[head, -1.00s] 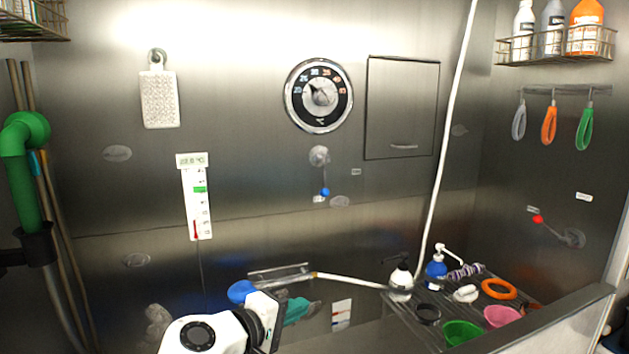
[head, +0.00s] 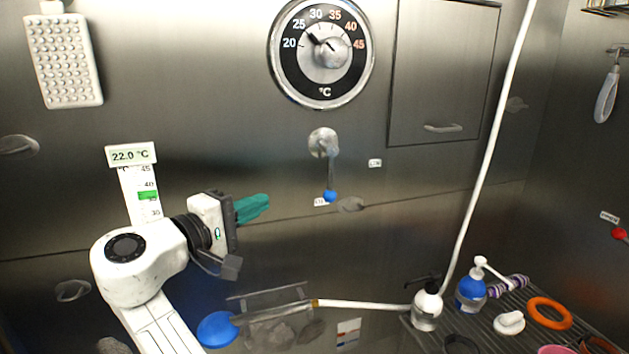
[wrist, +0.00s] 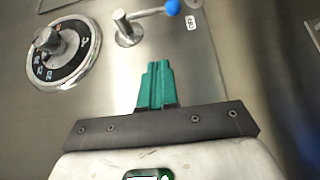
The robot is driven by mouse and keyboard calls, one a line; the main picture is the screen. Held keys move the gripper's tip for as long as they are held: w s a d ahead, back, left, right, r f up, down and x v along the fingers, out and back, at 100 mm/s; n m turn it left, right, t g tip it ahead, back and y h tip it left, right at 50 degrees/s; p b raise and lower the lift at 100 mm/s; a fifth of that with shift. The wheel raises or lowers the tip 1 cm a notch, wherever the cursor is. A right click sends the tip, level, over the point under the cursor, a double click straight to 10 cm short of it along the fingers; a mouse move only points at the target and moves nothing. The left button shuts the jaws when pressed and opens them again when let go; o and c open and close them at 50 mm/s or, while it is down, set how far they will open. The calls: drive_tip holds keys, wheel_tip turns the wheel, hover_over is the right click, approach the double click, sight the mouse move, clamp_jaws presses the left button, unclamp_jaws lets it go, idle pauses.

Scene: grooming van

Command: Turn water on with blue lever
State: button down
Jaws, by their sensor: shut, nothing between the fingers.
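The blue-tipped lever (head: 330,180) hangs down from its round metal mount on the steel back wall, below the temperature dial. In the wrist view the lever (wrist: 150,12) lies ahead of the fingers, its blue ball toward the upper right. A small label sits beside the ball. My gripper (head: 268,203) has teal fingers, shut and empty, to the left of the lever and a little below its ball in the head view. In the wrist view my gripper (wrist: 157,64) shows its fingers together, apart from the lever.
The temperature dial (head: 322,52) is above the lever, with a cabinet door (head: 443,75) to its right. A thermometer strip (head: 140,190) is behind my arm. A white hose (head: 490,150) runs down the wall to bottles on a slatted shelf. A red lever (head: 620,235) is at far right.

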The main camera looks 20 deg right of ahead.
drive_tip(key=p+x, duration=0.2)
drive_tip(key=x, duration=0.7)
drive_tip(key=shift+d+r, duration=0.1)
drive_tip(key=shift+d, duration=0.05)
drive_tip(key=shift+s+d+p, duration=0.15)
drive_tip(key=shift+d+p, duration=0.95)
drive_tip(key=shift+d, duration=1.1)
drive_tip(key=shift+d+f, duration=0.1)
drive_tip(key=shift+f, duration=0.1)
